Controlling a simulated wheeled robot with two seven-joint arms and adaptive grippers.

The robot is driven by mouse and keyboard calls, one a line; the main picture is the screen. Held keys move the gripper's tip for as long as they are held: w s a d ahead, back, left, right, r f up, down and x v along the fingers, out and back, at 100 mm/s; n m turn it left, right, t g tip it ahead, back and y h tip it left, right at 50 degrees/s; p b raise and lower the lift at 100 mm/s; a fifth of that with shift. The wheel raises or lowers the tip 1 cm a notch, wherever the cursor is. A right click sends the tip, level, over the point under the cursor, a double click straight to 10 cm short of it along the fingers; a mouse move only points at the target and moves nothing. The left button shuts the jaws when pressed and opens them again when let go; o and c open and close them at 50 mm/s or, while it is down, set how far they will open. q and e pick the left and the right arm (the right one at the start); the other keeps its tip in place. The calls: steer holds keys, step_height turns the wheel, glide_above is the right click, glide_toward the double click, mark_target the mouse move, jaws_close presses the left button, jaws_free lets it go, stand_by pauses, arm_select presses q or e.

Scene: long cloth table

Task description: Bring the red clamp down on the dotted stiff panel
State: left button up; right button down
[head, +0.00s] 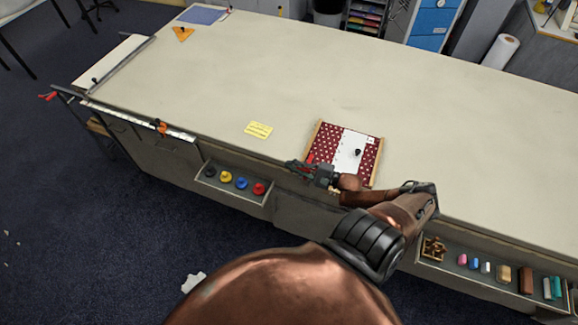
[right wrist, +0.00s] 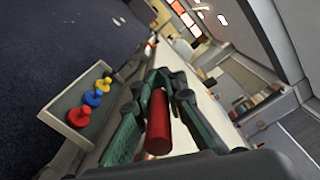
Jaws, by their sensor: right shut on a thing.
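The dotted stiff panel (head: 327,141), dark red with white dots, lies on a wooden-edged board near the table's front edge. A white strip (head: 349,146) with a black knob (head: 357,152) crosses it. My right gripper (head: 302,167) is at the panel's front left corner. In the right wrist view its green fingers (right wrist: 165,82) are shut on a red cylinder (right wrist: 158,128), which looks like the red clamp's handle. A small red part (head: 310,158) shows beside the fingers in the head view. The rest of the clamp is hidden. My left gripper is not in view.
A yellow note (head: 259,130) lies left of the board. An open drawer (head: 230,192) with coloured knobs sticks out below the front edge. A shelf with blocks (head: 526,281) is at lower right. The table beyond the panel is clear.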

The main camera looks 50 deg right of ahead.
steer(key=shift+w+d+r, duration=0.2)
steer(key=shift+d+r, duration=0.2)
steer(key=shift+d, duration=0.35)
steer(key=c, duration=1.9)
jaws_free()
steer(key=shift+f, duration=0.15)
steer(key=shift+c, duration=0.2)
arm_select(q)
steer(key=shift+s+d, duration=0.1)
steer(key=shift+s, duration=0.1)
arm_select(e)
steer(key=shift+a, duration=0.2)
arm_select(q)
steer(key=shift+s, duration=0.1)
arm_select(e)
steer(key=shift+f, duration=0.1)
steer(key=v, duration=1.2)
steer(key=shift+a, duration=0.2)
